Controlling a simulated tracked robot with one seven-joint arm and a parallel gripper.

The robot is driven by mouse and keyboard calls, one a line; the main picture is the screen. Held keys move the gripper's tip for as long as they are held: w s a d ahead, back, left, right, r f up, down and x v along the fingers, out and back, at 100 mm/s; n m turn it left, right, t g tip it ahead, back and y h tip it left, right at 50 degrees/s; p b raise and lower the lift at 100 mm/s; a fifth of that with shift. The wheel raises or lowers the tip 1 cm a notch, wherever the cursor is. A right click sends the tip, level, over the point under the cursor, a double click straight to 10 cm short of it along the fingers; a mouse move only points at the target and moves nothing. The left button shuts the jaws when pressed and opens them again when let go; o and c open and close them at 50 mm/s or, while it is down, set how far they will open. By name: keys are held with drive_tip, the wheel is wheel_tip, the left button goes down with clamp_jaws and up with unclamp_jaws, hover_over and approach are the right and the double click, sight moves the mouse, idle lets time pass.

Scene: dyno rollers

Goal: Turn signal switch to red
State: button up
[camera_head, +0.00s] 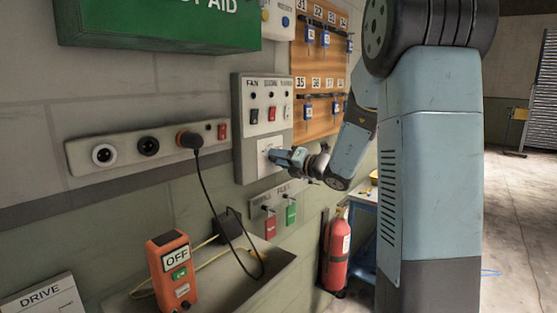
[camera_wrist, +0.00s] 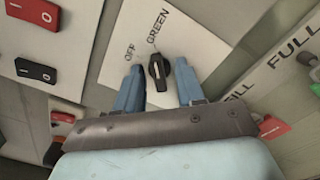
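The signal switch is a black rotary knob (camera_wrist: 158,72) on a white plate (camera_wrist: 120,48) in the wrist view. The words OFF and GREEN are printed beside the knob; no RED label is visible. The knob has a pale mark and stands nearly upright in the picture, roughly toward GREEN; its exact setting is hard to tell. My gripper (camera_wrist: 159,86) is open, with one blue finger on each side of the knob and gaps showing. In the head view my gripper (camera_head: 274,156) is at the white plate (camera_head: 264,145) and hides the knob.
A panel with red and black rocker switches (camera_head: 271,113) is just above the plate. Red and green pull handles (camera_head: 291,214) hang below. A socket strip (camera_head: 125,152) with a plugged cable is at left. A fire extinguisher (camera_head: 336,255) stands below my arm. Open floor lies at right.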

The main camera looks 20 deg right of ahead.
clamp_jaws()
idle(0.3)
drive_tip(key=shift+n, duration=0.3)
drive_tip(key=n, duration=1.9)
drive_tip(key=shift+s+a+f, duration=0.1)
drive_tip(key=shift+a+f, duration=0.05)
drive_tip(key=shift+a, duration=0.05)
drive_tip(key=shift+n, duration=0.3)
